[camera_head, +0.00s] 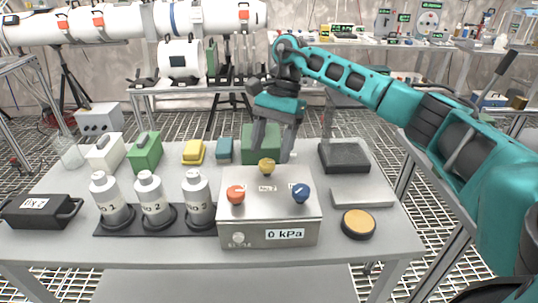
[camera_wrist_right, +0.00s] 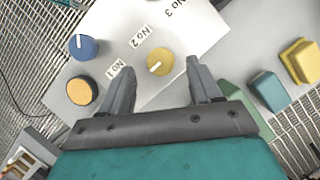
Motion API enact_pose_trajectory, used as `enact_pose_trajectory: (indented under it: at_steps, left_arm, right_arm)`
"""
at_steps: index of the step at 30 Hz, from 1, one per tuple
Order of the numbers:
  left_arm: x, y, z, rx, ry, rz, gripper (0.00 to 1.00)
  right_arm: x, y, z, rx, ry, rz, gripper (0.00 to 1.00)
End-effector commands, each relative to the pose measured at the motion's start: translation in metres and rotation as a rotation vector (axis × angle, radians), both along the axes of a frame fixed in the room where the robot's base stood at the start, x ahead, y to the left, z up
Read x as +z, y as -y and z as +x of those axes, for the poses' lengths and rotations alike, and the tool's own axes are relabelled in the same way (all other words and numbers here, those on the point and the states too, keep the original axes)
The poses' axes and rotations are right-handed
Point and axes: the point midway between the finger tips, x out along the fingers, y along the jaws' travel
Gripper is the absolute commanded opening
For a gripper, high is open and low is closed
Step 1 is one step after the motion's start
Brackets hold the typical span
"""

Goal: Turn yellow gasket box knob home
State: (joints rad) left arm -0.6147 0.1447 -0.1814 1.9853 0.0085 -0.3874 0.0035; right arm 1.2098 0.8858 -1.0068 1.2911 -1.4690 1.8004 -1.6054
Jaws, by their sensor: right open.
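The yellow knob (camera_head: 267,167) sits on top of a grey metal box (camera_head: 268,234) whose front display reads "0 kPa". A red-orange knob (camera_head: 236,194) and a blue knob (camera_head: 301,193) sit nearer the front of the same top. My right gripper (camera_head: 272,149) is open and points down just above and behind the yellow knob. In the right wrist view the yellow knob (camera_wrist_right: 160,62) appears between the spread fingertips (camera_wrist_right: 158,72), with a pale mark on its face. I cannot tell whether the fingers touch it. My left gripper is out of view.
Several labelled white bottles (camera_head: 152,200) stand in a black rack left of the metal box. A small yellow box (camera_head: 193,152), a teal box (camera_head: 224,150) and a green box (camera_head: 262,138) stand behind. A black tray (camera_head: 344,157) and round pad (camera_head: 359,223) lie to the right.

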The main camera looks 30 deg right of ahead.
Motion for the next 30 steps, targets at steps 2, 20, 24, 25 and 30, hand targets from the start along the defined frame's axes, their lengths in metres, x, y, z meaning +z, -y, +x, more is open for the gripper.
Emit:
enact_pose_trajectory:
  at_steps: [2,20,24,25,30]
  left_arm:
    - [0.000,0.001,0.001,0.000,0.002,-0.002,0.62]
    - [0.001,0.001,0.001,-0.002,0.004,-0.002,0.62]
    - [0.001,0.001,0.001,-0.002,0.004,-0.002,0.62]
    - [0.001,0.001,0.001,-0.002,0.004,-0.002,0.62]
    - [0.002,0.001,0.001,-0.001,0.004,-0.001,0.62]
  right_arm:
    - [-0.010,-0.003,-0.002,-0.001,-0.001,-0.001,0.63]
    - [-0.020,-0.007,-0.003,-0.001,0.001,-0.001,0.49]
    - [-0.020,-0.007,-0.003,-0.001,0.000,0.000,0.35]
    - [-0.020,-0.007,-0.003,-0.001,0.000,0.000,0.33]
    - [-0.020,-0.007,-0.003,-0.001,0.000,0.000,0.16]
